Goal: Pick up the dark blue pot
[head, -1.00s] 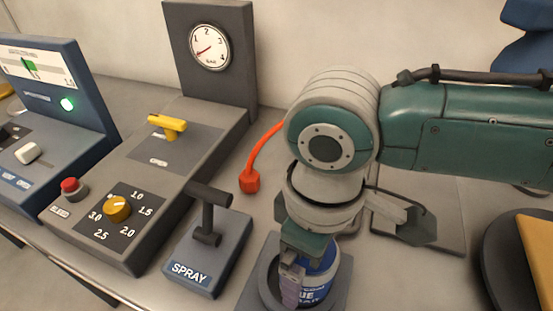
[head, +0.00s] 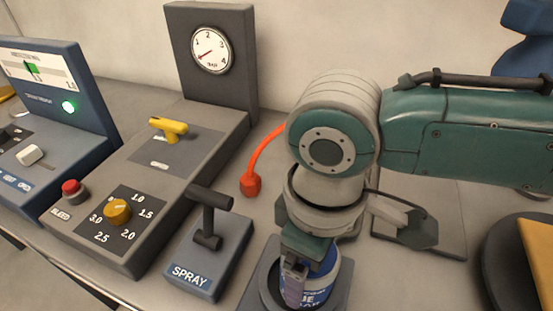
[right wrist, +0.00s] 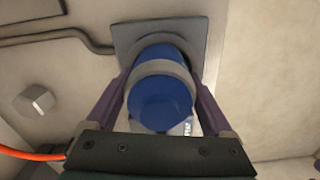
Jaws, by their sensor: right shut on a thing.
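The dark blue pot (head: 322,283) stands in a grey square holder (head: 262,283) at the bottom of the head view, partly hidden by my right gripper. In the right wrist view the pot (right wrist: 160,103) shows its round blue top and a grey band, with the holder (right wrist: 125,38) behind it. My right gripper (head: 295,282) comes down over the pot, and its two purple fingers stand on either side of it in the right wrist view (right wrist: 160,90). It is shut on the pot. The pot's base is hidden. My left gripper is not in view.
A SPRAY box (head: 190,270) with a T-handle stands just left of the holder. Behind it is a grey panel (head: 195,150) with a yellow lever, dial, red button and gauge (head: 211,50). An orange hose (head: 252,183) lies behind my right arm. A dark round stand (head: 497,265) is at right.

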